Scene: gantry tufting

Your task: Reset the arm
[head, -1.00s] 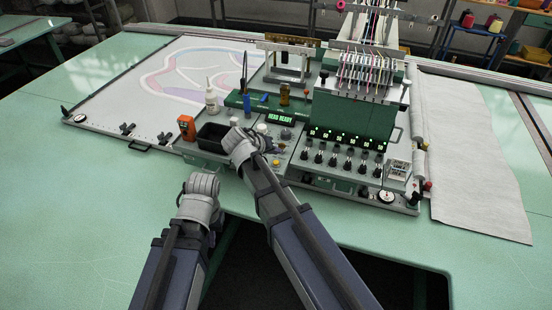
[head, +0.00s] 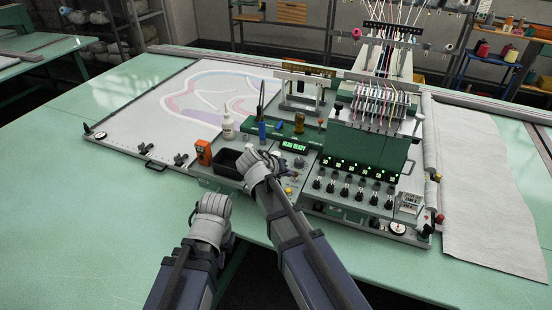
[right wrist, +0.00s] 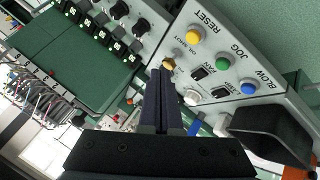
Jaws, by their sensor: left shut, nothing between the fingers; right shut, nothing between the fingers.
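My right gripper (head: 264,157) is over the machine's front control panel (head: 283,206), just right of the black tray (head: 232,160). Its dark fingers (right wrist: 161,75) are shut and empty in the right wrist view. Their tips point at a small brass-coloured knob or toggle (right wrist: 168,64); I cannot tell whether they touch it. Beside it the panel has a yellow button (right wrist: 194,35) by the word RESET, a green one (right wrist: 222,60) by JOG and a blue one (right wrist: 248,87) by BLOW. My left gripper (head: 213,203) is shut and empty at the bench's front edge.
A green display (head: 293,146) reads HEAD READY. An orange device (head: 204,152) and white bottle (head: 228,126) stand left of the panel. The green tufting head (head: 368,150) with threads and knobs rises at right. The green tabletop (head: 90,200) at left is clear.

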